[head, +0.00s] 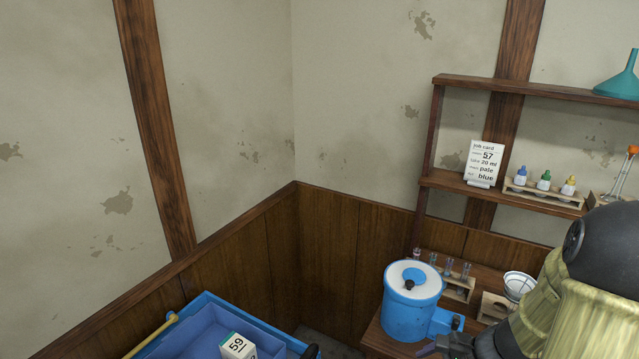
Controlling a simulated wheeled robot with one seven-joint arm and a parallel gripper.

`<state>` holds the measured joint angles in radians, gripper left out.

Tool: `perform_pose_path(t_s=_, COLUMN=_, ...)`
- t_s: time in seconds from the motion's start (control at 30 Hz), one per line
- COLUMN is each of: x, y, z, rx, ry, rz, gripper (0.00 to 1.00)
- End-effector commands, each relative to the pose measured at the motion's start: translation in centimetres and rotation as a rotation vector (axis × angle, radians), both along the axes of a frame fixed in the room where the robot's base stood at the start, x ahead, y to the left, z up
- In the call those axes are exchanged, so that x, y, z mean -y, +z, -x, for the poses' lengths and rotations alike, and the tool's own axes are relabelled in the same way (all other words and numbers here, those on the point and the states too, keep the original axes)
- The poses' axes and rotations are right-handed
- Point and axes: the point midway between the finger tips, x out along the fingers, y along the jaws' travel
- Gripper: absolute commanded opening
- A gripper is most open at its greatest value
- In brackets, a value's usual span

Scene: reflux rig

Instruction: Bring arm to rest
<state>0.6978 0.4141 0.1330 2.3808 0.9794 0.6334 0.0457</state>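My arm (585,290), dark at the joint with a khaki sleeve, fills the lower right corner. Dark grey parts that appear to be my gripper (445,346) show at the bottom edge, just below the blue drum's spout, partly cut off by the frame. I cannot tell whether its fingers are open or shut, or whether they hold anything.
A blue drum (408,318) with a white lid stands on the wooden bench (378,341), near a tube rack (456,290) and a white bowl (518,284). Shelves above hold a job card (484,163), dropper bottles (544,180) and a teal funnel (622,82). A blue crate (178,338) holds a box marked 59 (238,346).

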Motion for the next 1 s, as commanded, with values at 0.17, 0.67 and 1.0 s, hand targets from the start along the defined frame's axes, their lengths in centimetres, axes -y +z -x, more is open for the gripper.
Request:
perform_pose_path(t_s=0.17, x=-3.4, y=1.2, z=2.1, rx=0.032, ry=0.389, rz=0.215, gripper=0.81)
perform_pose_path(t_s=0.67, x=-8.4, y=5.7, z=4.3, rx=0.302, ry=1.326, rz=0.740, gripper=0.81)
perform_pose_path(t_s=1.0, x=-8.7, y=6.1, z=4.3, rx=0.330, ry=1.393, rz=0.776, gripper=0.81)
